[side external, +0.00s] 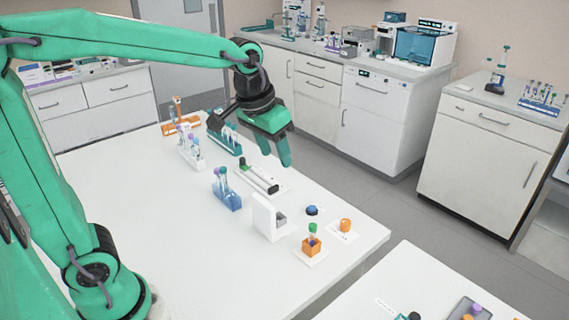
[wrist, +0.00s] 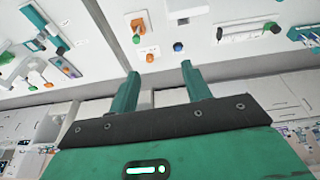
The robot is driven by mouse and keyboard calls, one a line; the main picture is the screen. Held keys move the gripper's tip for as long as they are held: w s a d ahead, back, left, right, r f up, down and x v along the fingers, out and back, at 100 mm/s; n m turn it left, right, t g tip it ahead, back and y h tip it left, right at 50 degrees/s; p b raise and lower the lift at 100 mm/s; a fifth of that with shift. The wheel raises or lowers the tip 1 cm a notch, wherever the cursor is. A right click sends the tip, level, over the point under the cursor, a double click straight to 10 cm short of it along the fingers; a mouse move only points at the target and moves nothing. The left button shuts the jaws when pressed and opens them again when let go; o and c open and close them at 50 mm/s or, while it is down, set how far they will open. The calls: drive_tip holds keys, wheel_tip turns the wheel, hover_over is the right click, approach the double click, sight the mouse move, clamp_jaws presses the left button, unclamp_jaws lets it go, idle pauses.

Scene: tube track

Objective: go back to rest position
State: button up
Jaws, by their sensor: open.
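My gripper (side external: 287,160) hangs over the far edge of the white table, empty. Its two green fingers are spread apart in the wrist view (wrist: 160,76), with nothing between them. A dark and white track (side external: 259,179) lies on the table below it and also shows at the wrist view's upper right (wrist: 242,33). An orange holder (side external: 312,246) with a green-capped tube (side external: 312,229) stands at the table's front right. It appears upper middle in the wrist view (wrist: 138,22). The gripper touches none of these as far as I can see.
Blue (side external: 231,203), white (side external: 191,158), teal (side external: 226,147) and orange (side external: 181,127) tube racks stand on the table. A white upright block (side external: 262,214), blue knob (side external: 312,210) and orange knob (side external: 346,226) are near the right corner. The table's left part (side external: 130,190) is clear.

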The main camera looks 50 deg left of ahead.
drive_tip(key=s+a+f+t, duration=0.1)
drive_tip(key=s+a+t, duration=0.1)
drive_tip(key=s, duration=1.2)
drive_tip(key=shift+s+a+f, duration=0.2)
drive_tip(key=shift+s+f, duration=0.05)
drive_tip(key=shift+s, duration=0.1)
drive_tip(key=shift+c, duration=0.5)
